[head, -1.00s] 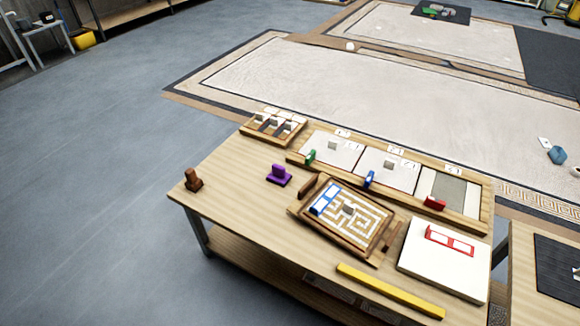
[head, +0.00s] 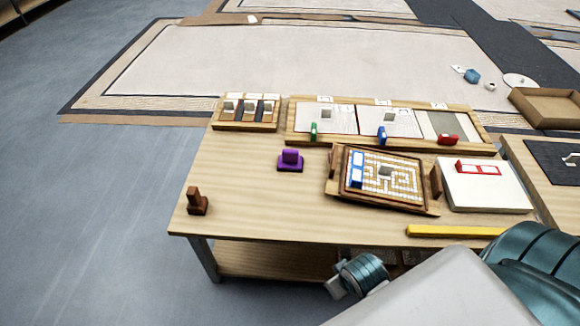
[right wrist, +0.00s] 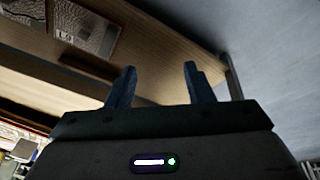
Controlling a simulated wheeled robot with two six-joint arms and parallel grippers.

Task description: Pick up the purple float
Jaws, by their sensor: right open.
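The purple float (head: 290,160) stands on the wooden table (head: 245,200), left of the maze tray, with its handle upward. In the head view my right arm comes in from the lower right, below the table's front edge; its fingers are not clearly seen there. The float is not in the right wrist view. My left gripper is not in view.
A brown wooden block (head: 196,202) stands at the table's front left corner. The maze tray (head: 405,207) and a white board (head: 490,200) lie to the right, with a yellow bar (head: 455,231) at the front edge. A slotted rack (head: 222,125) and a panel tray (head: 300,138) line the back.

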